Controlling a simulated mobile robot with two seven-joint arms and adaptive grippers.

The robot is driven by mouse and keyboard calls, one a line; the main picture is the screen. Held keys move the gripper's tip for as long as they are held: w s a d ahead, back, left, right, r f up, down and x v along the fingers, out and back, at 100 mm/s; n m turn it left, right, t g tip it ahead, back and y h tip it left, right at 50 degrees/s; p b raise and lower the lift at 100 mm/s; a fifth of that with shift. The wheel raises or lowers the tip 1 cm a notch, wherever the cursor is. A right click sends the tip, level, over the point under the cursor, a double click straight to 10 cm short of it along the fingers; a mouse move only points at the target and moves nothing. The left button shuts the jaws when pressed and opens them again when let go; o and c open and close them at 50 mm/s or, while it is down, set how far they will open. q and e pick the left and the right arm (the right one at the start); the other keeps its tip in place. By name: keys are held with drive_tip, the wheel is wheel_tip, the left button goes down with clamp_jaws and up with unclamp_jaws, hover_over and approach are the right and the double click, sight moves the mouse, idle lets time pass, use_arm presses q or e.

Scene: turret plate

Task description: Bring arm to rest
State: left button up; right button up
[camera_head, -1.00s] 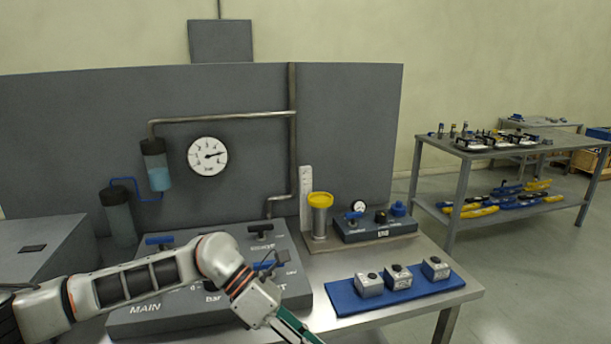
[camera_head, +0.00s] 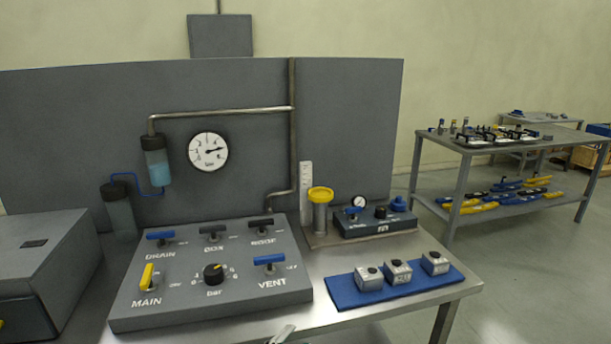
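The grey control panel (camera_head: 205,303) lies tilted on the metal bench, with its whole face in view. Its yellow MAIN lever (camera_head: 147,277) stands lengthwise. The blue DRAIN lever (camera_head: 160,235), the blue VENT lever (camera_head: 269,260) and two dark levers lie crosswise. A black Bar knob (camera_head: 213,274) sits in the middle. Only a small grey tip, apparently of my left gripper (camera_head: 283,335), shows at the bottom edge, in front of the panel. The rest of that gripper is out of frame, so its opening is hidden. My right gripper is not in view.
A blue mat (camera_head: 345,294) with three small grey blocks lies right of the panel. A yellow-capped cylinder (camera_head: 320,208) and a dark blue unit (camera_head: 377,224) stand behind it. A round gauge (camera_head: 208,151) hangs on the grey backboard. A grey box (camera_head: 40,260) is at left.

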use_arm(q)
drive_tip(key=s+a+f+n+g+y, duration=0.2)
drive_tip(key=s+a+f+n+y, duration=0.3)
drive_tip(key=s+a+f, duration=0.4)
drive_tip(key=s+a+f+n+g+y, duration=0.3)
drive_tip(key=s+a+f+n+y, duration=0.2)
drive_tip(key=f, duration=1.1)
drive_tip(key=s+a+n, duration=0.2)
drive_tip(key=s+a, duration=0.2)
drive_tip(key=a, duration=0.1)
drive_tip(key=shift+s+a+f+n, duration=0.15)
drive_tip(key=shift+a+f+n, duration=0.05)
drive_tip(key=shift+f+n, duration=0.1)
